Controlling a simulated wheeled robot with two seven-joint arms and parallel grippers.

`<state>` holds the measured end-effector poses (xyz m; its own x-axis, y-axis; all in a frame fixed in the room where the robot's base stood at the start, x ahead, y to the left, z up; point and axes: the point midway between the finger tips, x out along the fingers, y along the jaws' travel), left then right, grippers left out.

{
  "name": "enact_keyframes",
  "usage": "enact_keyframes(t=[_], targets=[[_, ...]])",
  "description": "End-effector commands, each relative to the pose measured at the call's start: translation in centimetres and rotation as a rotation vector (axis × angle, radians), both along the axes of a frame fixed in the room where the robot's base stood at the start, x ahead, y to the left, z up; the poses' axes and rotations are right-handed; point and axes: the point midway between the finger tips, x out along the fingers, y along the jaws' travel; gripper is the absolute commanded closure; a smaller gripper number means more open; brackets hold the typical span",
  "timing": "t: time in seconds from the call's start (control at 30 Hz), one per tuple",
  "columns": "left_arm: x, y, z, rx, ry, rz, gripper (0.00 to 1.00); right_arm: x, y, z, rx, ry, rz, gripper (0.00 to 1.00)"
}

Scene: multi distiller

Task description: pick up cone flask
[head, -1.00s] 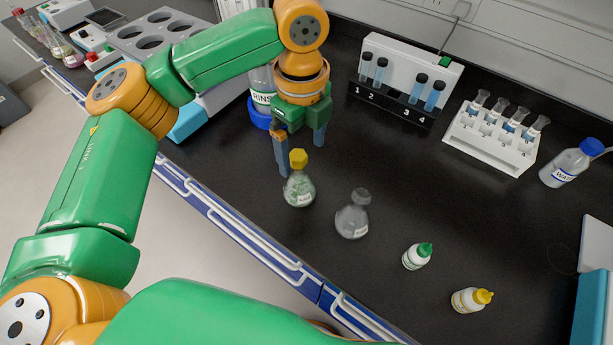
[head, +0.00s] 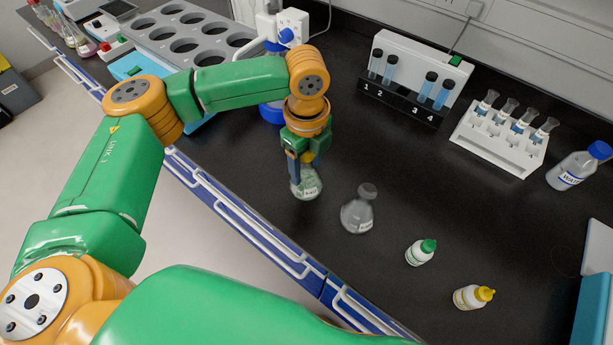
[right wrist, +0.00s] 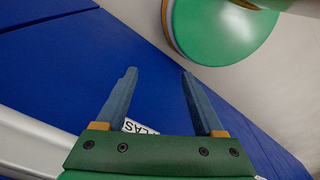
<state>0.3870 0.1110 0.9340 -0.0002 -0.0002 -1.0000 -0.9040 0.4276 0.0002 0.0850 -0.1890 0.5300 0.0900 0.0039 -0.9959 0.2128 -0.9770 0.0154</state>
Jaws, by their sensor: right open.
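One finger shows in front of the flask; the arm and gripper hide much of the stopper. I cannot tell whether the fingers are closed on it. My right gripper (right wrist: 158,75) is open and empty in the right wrist view, against blue cabinet fronts.
A green-capped bottle (head: 420,252) and a yellow-capped bottle (head: 473,297) stand to the right. Behind are a tube rack (head: 405,103), a white rack of small flasks (head: 497,142) and a blue-capped bottle (head: 576,168). The blue-railed bench edge (head: 250,230) is close on the left.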

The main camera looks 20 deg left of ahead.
Motion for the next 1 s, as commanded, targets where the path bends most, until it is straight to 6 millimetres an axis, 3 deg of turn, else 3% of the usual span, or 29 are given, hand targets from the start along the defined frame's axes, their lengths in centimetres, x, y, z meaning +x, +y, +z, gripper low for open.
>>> enact_keyframes(t=[0.03, 0.1, 0.57, 0.83, 1.0], targets=[[0.0, 0.0, 0.0, 0.001, 0.0, 0.0, 0.84, 0.0, 0.0, 0.0, 0.0, 0.0, 0.0, 0.3], [0.0, 0.0, 0.0, 0.001, 0.0, 0.0, 1.0, 0.0, 0.0, 0.0, 0.0, -0.001, 0.0, 0.3], [0.0, 0.0, 0.4, 0.0, -0.001, 0.0, 1.0, 0.1, 0.0, -0.1, -0.001, -0.002, 0.0, 0.3], [0.0, 0.0, 3.2, -0.002, -0.002, 0.0, 1.0, 0.1, 0.0, -0.8, -0.001, -0.002, 0.0, 0.3], [-1.9, 0.7, 5.5, -0.001, -0.003, -0.001, 1.0, 0.1, -0.1, -1.0, -0.001, -0.002, 0.0, 0.3]])
